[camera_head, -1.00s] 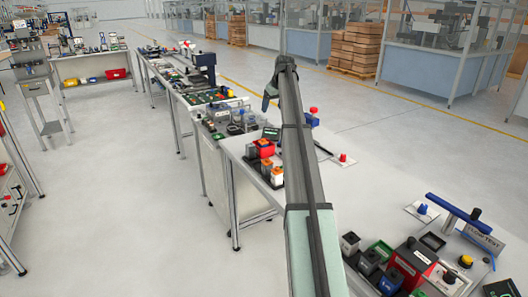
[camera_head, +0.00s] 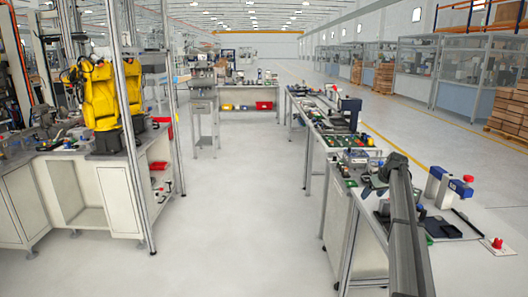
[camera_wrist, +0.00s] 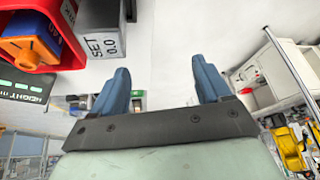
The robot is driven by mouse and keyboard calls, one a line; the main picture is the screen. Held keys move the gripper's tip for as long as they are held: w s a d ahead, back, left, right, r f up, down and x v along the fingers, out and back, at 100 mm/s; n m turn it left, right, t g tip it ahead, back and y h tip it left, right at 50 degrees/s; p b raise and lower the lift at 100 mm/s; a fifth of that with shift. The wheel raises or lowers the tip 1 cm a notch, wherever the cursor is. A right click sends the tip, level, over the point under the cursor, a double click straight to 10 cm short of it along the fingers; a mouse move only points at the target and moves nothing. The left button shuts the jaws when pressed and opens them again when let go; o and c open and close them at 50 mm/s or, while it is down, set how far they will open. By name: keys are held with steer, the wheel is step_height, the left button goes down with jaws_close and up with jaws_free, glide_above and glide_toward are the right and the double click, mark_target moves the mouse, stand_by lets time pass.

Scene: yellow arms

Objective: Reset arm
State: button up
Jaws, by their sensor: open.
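My gripper shows in the wrist view (camera_wrist: 160,78) with its two blue fingers spread apart and nothing between them. A pale surface and a stretch of the room show beyond the fingers. In the head view my dark arm reaches up from the bottom right over the workbench (camera_head: 478,222). Its far end bends down to the left above the bench; the fingers are too small there to make out clearly.
In the wrist view, a grey block marked SET 0.0 (camera_wrist: 103,35) and a red bin (camera_wrist: 68,18) lie close to the left finger. A blue-and-white device (camera_head: 437,185) stands right of my arm. Yellow robot arms (camera_head: 100,95) stand far left. The middle floor is clear.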

steer(key=a+f+n, duration=0.1)
steer(key=a+f, duration=0.6)
steer(key=f, duration=0.1)
steer(key=s+a+f+m+g, duration=0.15)
steer(key=s+a+f, duration=0.35)
steer(key=s+f, duration=0.5)
steer(key=s+a+f+g, duration=0.2)
steer(key=s+a+f, duration=0.3)
steer(key=s+f, duration=0.6)
steer(key=s+a+f+m+g, duration=0.15)
steer(key=s+a+f, duration=0.5)
steer(key=f, duration=0.65)
steer(key=s+a+f+g, duration=0.2)
steer(key=s+f, duration=0.3)
steer(key=s, duration=0.6)
steer(key=s+a+f+g, duration=0.1)
steer(key=s+a+f, duration=0.3)
steer(key=s, duration=0.7)
steer(key=s+a+f+m+g+h, duration=0.1)
steer(key=s+f+g, duration=0.1)
steer(key=s, duration=2.3)
steer(key=shift+s+f+g+h, duration=0.25)
steer(key=shift+s+g+h, duration=0.15)
steer(key=shift+g, duration=0.5)
